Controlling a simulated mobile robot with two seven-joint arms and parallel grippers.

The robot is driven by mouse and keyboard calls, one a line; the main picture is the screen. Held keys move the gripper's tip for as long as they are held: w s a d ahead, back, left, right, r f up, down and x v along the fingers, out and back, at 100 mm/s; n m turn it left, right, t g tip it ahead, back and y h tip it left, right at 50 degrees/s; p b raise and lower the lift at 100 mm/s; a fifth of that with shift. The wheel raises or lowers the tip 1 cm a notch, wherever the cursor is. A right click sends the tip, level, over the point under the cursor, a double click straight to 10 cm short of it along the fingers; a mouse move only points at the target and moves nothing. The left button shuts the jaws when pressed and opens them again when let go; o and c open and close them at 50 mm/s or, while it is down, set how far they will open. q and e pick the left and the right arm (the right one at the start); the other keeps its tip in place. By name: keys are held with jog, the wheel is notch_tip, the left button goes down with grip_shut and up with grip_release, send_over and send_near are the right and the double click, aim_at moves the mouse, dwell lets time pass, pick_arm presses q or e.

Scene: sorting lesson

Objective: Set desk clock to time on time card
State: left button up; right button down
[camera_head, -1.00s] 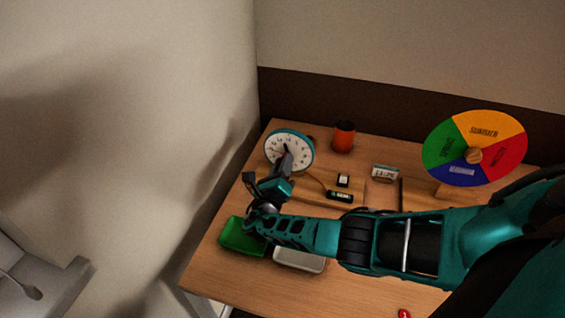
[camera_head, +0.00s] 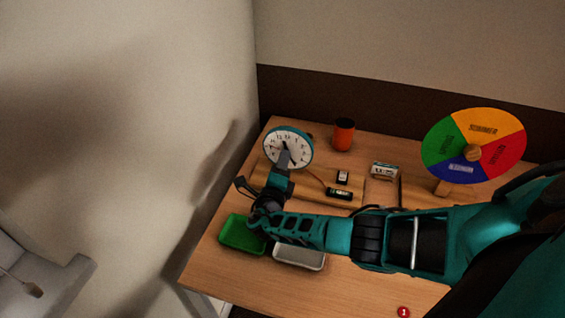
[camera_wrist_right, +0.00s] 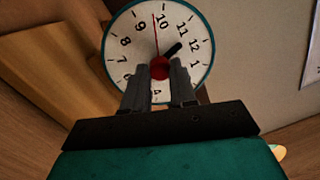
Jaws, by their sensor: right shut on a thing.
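The desk clock (camera_head: 272,145), with a white face and teal rim, stands at the back left of the table. My right gripper (camera_head: 284,160) is at the clock's front. Its fingers (camera_wrist_right: 159,76) are shut on the red centre knob (camera_wrist_right: 160,67) and hide the lower face. My left gripper is out of view.
An orange cup (camera_head: 344,134) stands behind. A season wheel (camera_head: 500,130) stands at the right. Small dark blocks (camera_head: 340,193) lie mid-table. A green tray (camera_head: 228,240) and a pale tray (camera_head: 300,262) lie under my right arm. A red token (camera_head: 403,312) is at the front.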

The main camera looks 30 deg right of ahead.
jog(key=shift+s+f, duration=0.1)
jog(key=shift+f, duration=0.05)
jog(key=c, duration=0.9)
grip_release()
jog(key=v, duration=1.2)
jog(key=shift+s+a, duration=0.25)
jog(key=shift+a, duration=0.1)
